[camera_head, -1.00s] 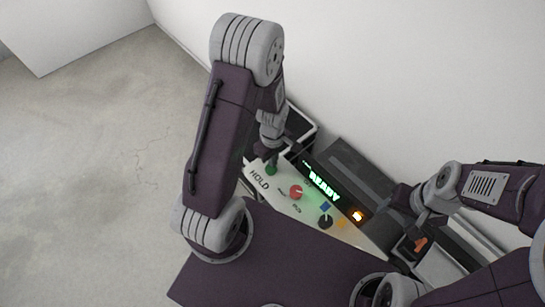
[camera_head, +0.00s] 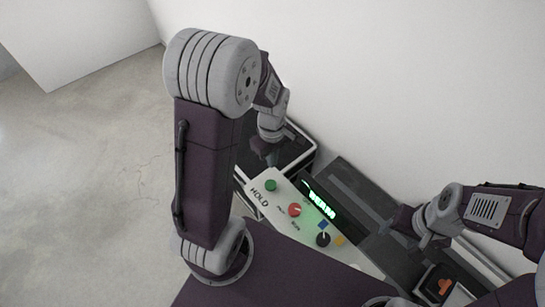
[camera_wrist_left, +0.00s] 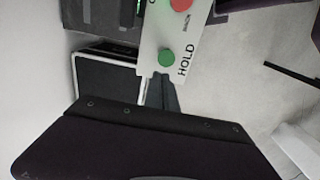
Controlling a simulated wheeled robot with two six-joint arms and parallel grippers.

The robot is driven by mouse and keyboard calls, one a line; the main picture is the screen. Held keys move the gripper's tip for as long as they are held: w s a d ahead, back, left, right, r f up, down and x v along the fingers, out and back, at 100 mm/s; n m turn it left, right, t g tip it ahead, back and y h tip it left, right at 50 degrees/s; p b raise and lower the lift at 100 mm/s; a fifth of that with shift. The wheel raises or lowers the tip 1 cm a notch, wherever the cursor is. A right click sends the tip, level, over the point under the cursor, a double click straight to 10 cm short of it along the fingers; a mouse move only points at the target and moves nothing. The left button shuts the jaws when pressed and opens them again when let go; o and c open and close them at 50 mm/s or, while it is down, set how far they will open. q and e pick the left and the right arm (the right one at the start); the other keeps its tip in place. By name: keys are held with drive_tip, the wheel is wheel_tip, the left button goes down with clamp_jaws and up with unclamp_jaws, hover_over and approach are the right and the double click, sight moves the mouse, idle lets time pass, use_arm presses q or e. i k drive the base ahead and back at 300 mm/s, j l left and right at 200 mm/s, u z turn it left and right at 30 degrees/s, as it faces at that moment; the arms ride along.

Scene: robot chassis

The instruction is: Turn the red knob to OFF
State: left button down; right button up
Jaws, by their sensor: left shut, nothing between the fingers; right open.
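The red knob (camera_head: 294,210) sits on the white control panel (camera_head: 268,205), beside the lit green display (camera_head: 322,206). The small labels around it are too small to read surely, so I cannot tell its setting. In the left wrist view the red knob (camera_wrist_left: 181,4) is cut by the top edge. My left gripper (camera_head: 271,158) is shut and empty, above the black bin behind the panel's left end, apart from the red knob. Its fingers show in the left wrist view (camera_wrist_left: 162,90), just below the green knob. My right gripper (camera_head: 388,226) is open and empty, over the dark housing at right.
A green knob (camera_head: 271,185) stands next to the word HOLD. A black knob (camera_head: 323,240) stands right of the red one, near a blue square. The black bin (camera_head: 303,156) has a pale rim. A tray with an orange-red item (camera_head: 445,286) lies at lower right.

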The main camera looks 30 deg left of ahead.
sight(294, 209)
drive_tip(key=k, duration=1)
